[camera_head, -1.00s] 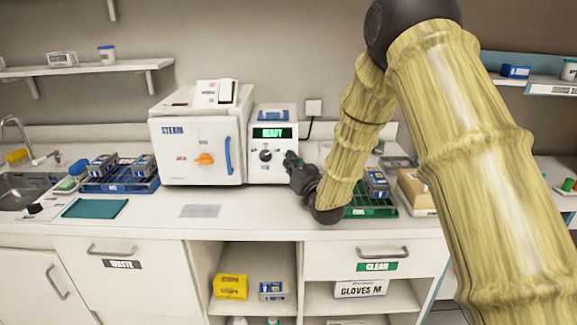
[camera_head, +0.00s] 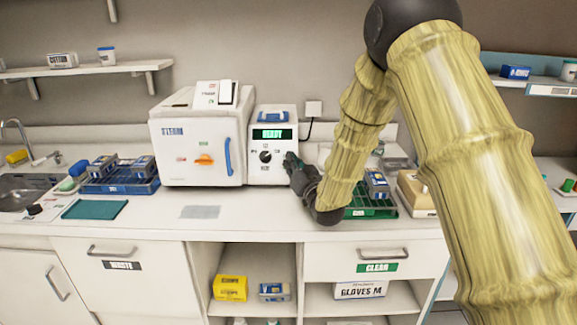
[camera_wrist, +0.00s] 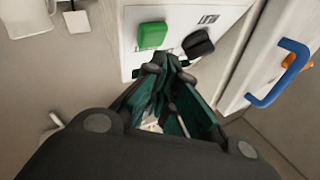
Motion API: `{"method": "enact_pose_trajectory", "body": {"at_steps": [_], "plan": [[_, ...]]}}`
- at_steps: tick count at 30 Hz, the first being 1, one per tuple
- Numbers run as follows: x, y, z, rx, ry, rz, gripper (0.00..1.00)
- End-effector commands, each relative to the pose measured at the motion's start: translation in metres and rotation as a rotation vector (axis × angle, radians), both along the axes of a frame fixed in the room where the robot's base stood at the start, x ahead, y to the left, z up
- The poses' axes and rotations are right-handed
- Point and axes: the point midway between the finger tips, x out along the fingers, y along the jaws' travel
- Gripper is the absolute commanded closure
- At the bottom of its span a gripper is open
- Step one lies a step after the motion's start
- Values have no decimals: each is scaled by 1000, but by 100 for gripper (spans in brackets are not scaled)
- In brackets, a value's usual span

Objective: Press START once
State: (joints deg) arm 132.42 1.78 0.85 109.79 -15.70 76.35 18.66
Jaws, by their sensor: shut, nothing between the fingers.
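The control unit (camera_head: 285,122) has a lit green display reading READY (camera_head: 271,134) and a black knob (camera_head: 265,156). In the wrist view a square green button (camera_wrist: 152,35) sits on the white panel, to the left of the black knob (camera_wrist: 198,43). I cannot read START on it. My gripper (camera_head: 290,160) is at the right side of the unit's front in the head view and hides that part of the panel. In the wrist view my gripper's closed fingertips (camera_wrist: 166,62) appear just below the button and knob. Contact with the panel cannot be told.
A green rack (camera_head: 384,208) lies right, beneath my arm. The counter in front (camera_head: 260,215) is mostly clear.

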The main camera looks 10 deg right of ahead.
Motion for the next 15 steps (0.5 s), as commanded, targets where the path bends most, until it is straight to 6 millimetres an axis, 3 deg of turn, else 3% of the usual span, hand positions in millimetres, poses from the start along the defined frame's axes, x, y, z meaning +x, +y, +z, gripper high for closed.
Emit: {"method": "enact_pose_trajectory", "body": {"at_steps": [15], "plan": [[5,-1,-4,0,0,0,100]]}}
